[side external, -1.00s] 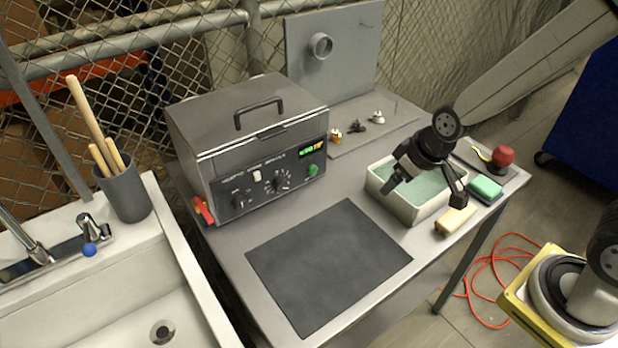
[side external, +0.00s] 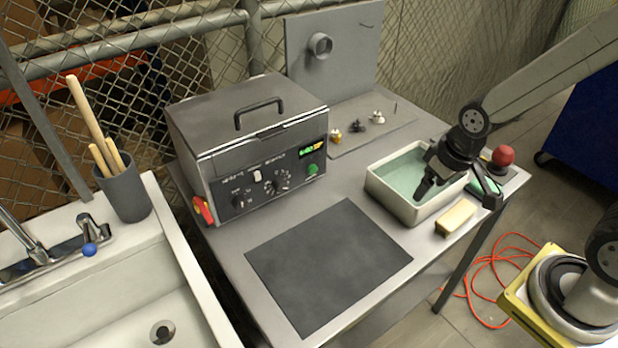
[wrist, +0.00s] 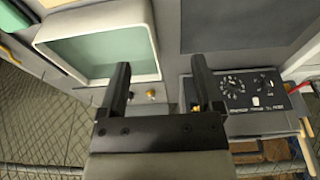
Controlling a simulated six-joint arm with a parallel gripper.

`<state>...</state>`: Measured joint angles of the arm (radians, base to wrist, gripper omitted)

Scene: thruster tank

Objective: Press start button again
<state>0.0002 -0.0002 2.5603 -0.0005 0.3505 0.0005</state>
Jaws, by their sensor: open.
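The grey machine (side external: 248,140) stands at the back left of the bench. A round green button (side external: 312,169) sits at the right end of its front panel, below a lit green display (side external: 313,148). My gripper (side external: 457,196) is open and empty, over the right end of the white basin, well to the right of the button. In the wrist view my gripper (wrist: 160,78) shows both fingers apart with nothing between them. The machine's control panel (wrist: 255,92) is right of the fingers there; I cannot make out the green button in that view.
The white basin (side external: 389,204) holds green liquid. A dark mat (side external: 330,265) lies flat in front of the machine. Small fittings (side external: 356,125) stand behind the basin.

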